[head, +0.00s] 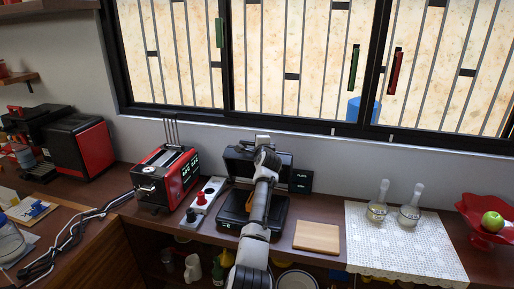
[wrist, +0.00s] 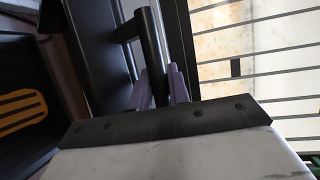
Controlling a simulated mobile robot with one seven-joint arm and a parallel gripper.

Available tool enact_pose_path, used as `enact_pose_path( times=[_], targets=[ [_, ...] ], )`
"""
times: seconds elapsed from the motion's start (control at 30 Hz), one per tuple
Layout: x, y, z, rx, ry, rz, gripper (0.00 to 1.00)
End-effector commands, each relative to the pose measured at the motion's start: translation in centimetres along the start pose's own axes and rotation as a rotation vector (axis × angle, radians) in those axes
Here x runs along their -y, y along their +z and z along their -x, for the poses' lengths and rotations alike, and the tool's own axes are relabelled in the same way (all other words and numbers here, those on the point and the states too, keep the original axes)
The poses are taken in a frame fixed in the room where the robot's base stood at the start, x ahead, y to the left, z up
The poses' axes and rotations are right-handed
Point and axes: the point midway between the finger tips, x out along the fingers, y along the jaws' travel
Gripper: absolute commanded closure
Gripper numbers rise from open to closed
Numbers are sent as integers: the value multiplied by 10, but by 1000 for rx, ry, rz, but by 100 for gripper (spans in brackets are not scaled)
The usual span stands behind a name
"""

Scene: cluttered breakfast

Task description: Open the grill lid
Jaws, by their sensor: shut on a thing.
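The grill is black and stands on the counter behind my arm. Its lower half (head: 232,210) lies flat, and its lid (head: 238,163) stands raised at the back, near the wall. In the wrist view, my gripper (wrist: 162,88) has its purple fingers shut on the lid's metal bar handle (wrist: 153,45). The lower half shows at the left of that view with an orange-brown ribbed plate (wrist: 20,112). In the head view, my arm covers the middle of the grill, and my gripper (head: 264,146) is at the lid's top edge, its fingers hard to make out.
A red toaster (head: 150,190) and a strip with knobs (head: 203,203) stand to the left. A wooden board (head: 317,237) lies to the right, then a lace cloth (head: 400,255) with two glass vessels. The barred window (head: 290,60) is close behind.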

Motion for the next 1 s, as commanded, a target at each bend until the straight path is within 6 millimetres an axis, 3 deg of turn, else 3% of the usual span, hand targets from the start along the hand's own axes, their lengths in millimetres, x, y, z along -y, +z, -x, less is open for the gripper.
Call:
enact_pose_path(
  times=[0.17,1.0],
  targets=[
    [11,-3,-8,0,27,-15,100],
    [18,-14,-32,-1,124,-54,100]
  ],
)
